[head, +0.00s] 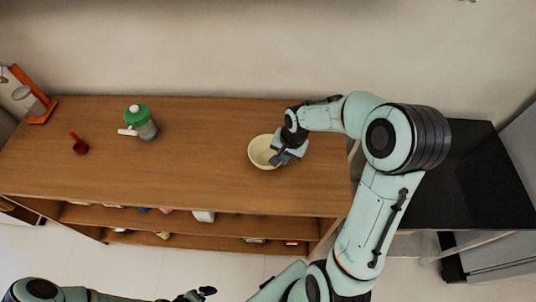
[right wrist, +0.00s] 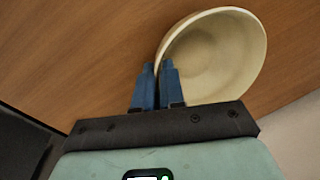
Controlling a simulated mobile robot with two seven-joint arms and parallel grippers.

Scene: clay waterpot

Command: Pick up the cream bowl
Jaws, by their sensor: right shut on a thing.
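The cream bowl (head: 259,150) is round and open at the top, at the right part of the wooden counter. My right gripper (head: 276,160) is at the bowl's right side. In the right wrist view, its two blue fingers (right wrist: 157,68) are shut on the near rim of the bowl (right wrist: 222,55), one finger inside and one outside. I cannot tell whether the bowl still touches the counter. My left gripper (head: 198,294) shows only partly at the bottom edge of the head view, away from the counter, and its jaws are unclear.
On the wooden counter (head: 200,180) stand a green-topped bottle (head: 140,122), a small red cup (head: 79,145) and an orange stand (head: 40,108). Shelves below hold several small items. A black-topped unit (head: 470,180) is at the right. The counter's middle is clear.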

